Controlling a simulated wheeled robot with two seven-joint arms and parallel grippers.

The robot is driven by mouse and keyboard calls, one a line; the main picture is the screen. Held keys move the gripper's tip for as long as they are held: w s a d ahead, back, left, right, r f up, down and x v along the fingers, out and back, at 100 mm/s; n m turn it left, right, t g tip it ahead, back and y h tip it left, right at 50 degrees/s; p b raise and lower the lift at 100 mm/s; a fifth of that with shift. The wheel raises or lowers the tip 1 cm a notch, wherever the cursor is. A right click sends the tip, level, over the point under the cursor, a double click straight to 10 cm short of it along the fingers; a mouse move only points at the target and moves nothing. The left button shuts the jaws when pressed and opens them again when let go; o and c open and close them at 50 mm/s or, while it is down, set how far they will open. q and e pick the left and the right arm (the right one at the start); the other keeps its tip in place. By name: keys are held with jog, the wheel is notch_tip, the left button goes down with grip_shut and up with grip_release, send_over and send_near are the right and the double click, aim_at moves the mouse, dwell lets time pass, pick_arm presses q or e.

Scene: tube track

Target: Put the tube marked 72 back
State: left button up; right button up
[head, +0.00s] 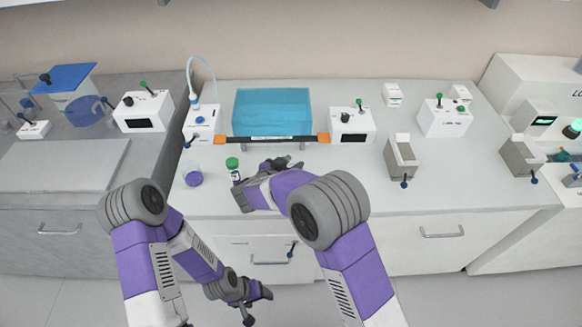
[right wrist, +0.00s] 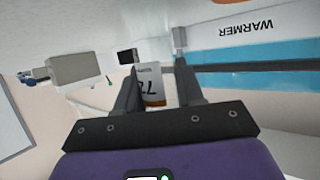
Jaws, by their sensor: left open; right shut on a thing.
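The tube marked 72 (right wrist: 152,86) shows in the right wrist view, between the two fingers of my right gripper (right wrist: 157,78). Its pale label with dark digits faces the camera. In the head view a green-capped tube (head: 233,167) is upright at the tip of my right gripper (head: 238,186), near the counter's front; it appears to be the same tube. I cannot tell whether its base touches the counter. My left gripper (head: 258,301) is open and empty, low in front of the cabinet drawers, well below the counter top.
The blue warmer (head: 272,112) stands at the back, with a dark bar with orange ends (head: 258,139) along its front. White devices with levers (head: 351,124) flank it. A grey open-topped box (head: 402,155) stands to the right.

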jog(key=shift+r, duration=0.15)
jog(key=shift+f, duration=0.2)
jog(key=o, duration=1)
jog(key=shift+r, duration=0.1)
